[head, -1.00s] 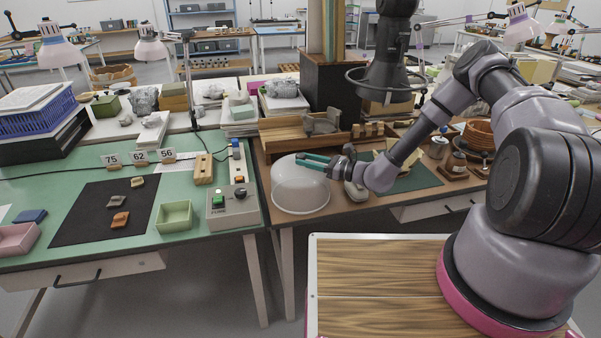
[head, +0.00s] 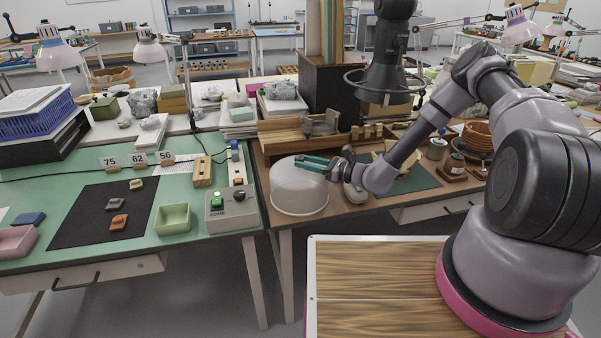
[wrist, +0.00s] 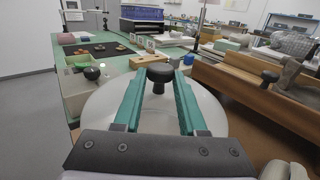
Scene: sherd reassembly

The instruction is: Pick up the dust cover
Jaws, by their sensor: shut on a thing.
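The dust cover (head: 298,192) is a pale, see-through dome standing at the left end of the brown bench, beside the green table. In the wrist view the dome (wrist: 160,115) lies below my fingers, with its black knob (wrist: 160,75) rising between the fingertips. My gripper (head: 312,163) reaches in from the right over the top of the dome. Its green fingers (wrist: 158,88) are closed on the knob. The dome looks upright and seems to rest on the bench; I see no clear gap under it. In the head view the fingers mostly hide the knob.
A green tray (head: 173,219) and a black mat (head: 90,222) with several sherds lie further left. Bench space beside the dome is tight.

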